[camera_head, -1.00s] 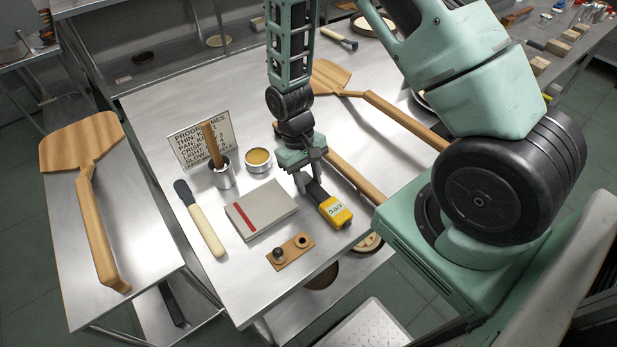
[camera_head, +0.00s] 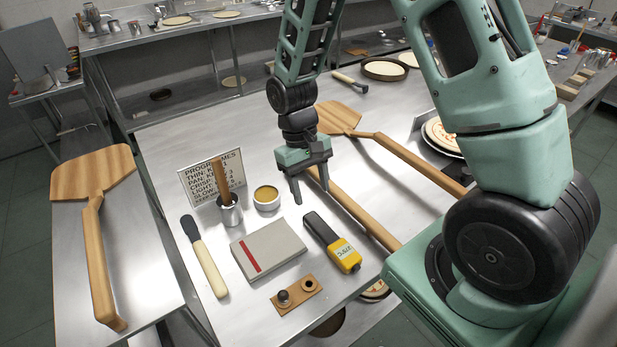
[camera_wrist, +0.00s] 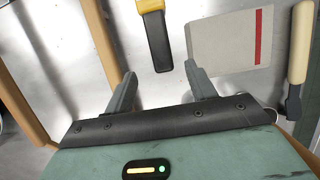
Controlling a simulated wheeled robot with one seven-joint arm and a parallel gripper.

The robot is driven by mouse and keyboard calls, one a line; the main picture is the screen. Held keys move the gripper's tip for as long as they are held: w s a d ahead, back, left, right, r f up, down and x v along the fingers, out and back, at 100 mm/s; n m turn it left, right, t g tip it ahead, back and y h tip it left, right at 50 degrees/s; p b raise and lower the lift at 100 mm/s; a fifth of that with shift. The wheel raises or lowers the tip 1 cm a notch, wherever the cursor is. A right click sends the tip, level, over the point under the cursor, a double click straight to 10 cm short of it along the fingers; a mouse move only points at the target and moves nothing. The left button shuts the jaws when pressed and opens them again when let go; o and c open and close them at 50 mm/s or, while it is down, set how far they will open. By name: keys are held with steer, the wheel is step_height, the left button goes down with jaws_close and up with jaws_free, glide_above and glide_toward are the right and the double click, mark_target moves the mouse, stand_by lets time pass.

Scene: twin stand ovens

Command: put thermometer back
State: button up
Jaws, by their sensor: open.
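The thermometer (camera_head: 334,243) has a yellow head with a small display and a black handle. It lies on the steel table, right of the grey book with a red stripe (camera_head: 268,249). My gripper (camera_head: 310,197) is open and empty, above the table just beyond the black handle end. In the wrist view the thermometer (camera_wrist: 157,38) shows ahead of my open gripper (camera_wrist: 160,85), with its handle pointing toward the gap between the fingers. A wooden block with two round fittings (camera_head: 297,293) lies in front of the book.
Wooden peels (camera_head: 350,205) lie close on the right of my gripper. A sign (camera_head: 211,176), a metal cup with a brush (camera_head: 230,212), a tin of yellow sauce (camera_head: 266,198) and a spatula (camera_head: 204,257) stand or lie to the left. Another peel (camera_head: 95,230) lies on the left side table.

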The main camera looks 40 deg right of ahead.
steer(key=s+a+r+n+t, duration=0.2)
steer(key=s+a+r+n, duration=0.3)
steer(key=a+r, duration=0.55)
steer(key=s+a+r+n, duration=0.1)
steer(key=s+a, duration=0.1)
steer(key=s, duration=0.4)
steer(key=s+a+r+n+t, duration=0.1)
steer(key=s+a+r, duration=0.1)
steer(key=s, duration=0.4)
steer(key=shift+a+r+n+y, duration=0.3)
steer(key=shift+a+n, duration=0.1)
steer(key=shift+a, duration=0.4)
